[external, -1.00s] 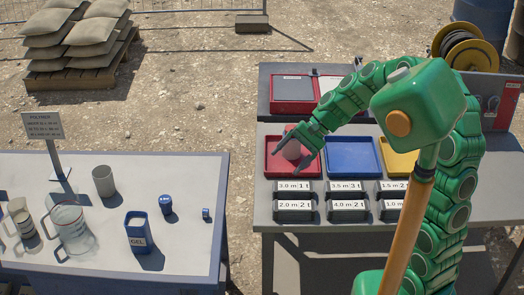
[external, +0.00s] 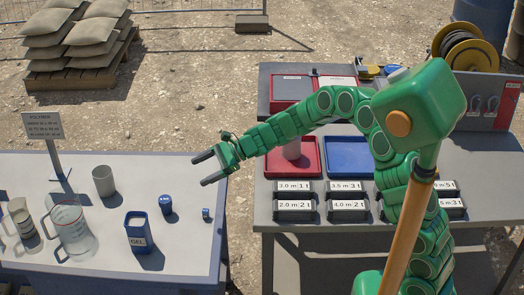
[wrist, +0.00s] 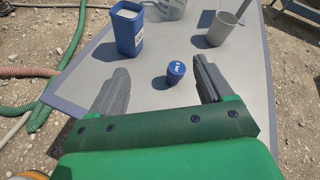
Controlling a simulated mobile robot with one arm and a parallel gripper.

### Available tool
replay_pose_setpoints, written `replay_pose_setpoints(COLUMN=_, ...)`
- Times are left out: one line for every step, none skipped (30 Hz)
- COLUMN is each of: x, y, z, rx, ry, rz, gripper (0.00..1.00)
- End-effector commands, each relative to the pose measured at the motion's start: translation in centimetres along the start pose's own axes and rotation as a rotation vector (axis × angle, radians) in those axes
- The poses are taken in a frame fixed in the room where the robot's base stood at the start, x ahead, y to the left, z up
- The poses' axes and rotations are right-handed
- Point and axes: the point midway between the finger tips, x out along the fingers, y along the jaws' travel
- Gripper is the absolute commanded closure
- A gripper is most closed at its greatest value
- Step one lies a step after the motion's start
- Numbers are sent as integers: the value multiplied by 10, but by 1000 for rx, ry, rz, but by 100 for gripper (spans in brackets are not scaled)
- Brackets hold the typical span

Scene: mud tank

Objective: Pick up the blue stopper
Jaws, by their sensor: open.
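A small round dark blue piece with a pale mark on top, which looks like the blue stopper (external: 165,205), stands on the left table (external: 110,262). A smaller blue piece (external: 206,213) sits to its right near the table edge; I cannot tell what it is. My gripper (external: 199,170) is open and empty, above the back right part of the table. In the wrist view the stopper (wrist: 176,72) shows between the open fingers (wrist: 160,68), beyond them and apart from them. The smaller blue piece does not show there.
A blue GEL container (external: 139,232), a clear jug (external: 70,228) and a grey cup (external: 104,181) stand left of the stopper.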

Motion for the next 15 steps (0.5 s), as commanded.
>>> replay_pose_setpoints(x=15, y=0, z=-10, rx=37, ry=1, rz=-6, gripper=20)
replay_pose_setpoints(x=23, y=-1, z=-14, rx=58, ry=1, rz=-13, gripper=20)
replay_pose_setpoints(x=32, y=-4, z=-20, rx=85, ry=0, rz=-25, gripper=20)
replay_pose_setpoints(x=40, y=-6, z=-24, rx=105, ry=0, rz=-33, gripper=20)
replay_pose_setpoints(x=47, y=-7, z=-29, rx=127, ry=1, rz=-40, gripper=20)
replay_pose_setpoints(x=57, y=-8, z=-36, rx=155, ry=2, rz=-51, gripper=20)
replay_pose_setpoints(x=64, y=-8, z=-41, rx=175, ry=4, rz=-56, gripper=20)
replay_pose_setpoints(x=71, y=-9, z=-46, rx=196, ry=4, rz=-64, gripper=20)
replay_pose_setpoints(x=80, y=-9, z=-52, rx=223, ry=6, rz=-73, gripper=20)
replay_pose_setpoints(x=87, y=-9, z=-57, rx=243, ry=8, rz=-79, gripper=20)
replay_pose_setpoints(x=93, y=-9, z=-63, rx=261, ry=10, rz=-85, gripper=20)
replay_pose_setpoints(x=101, y=-8, z=-70, rx=285, ry=13, rz=-93, gripper=20)
replay_pose_setpoints(x=106, y=-9, z=-74, rx=301, ry=15, rz=-100, gripper=20)
replay_pose_setpoints(x=110, y=-9, z=-77, rx=315, ry=16, rz=-107, gripper=20)
replay_pose_setpoints(x=115, y=-10, z=-82, rx=329, ry=19, rz=-114, gripper=20)
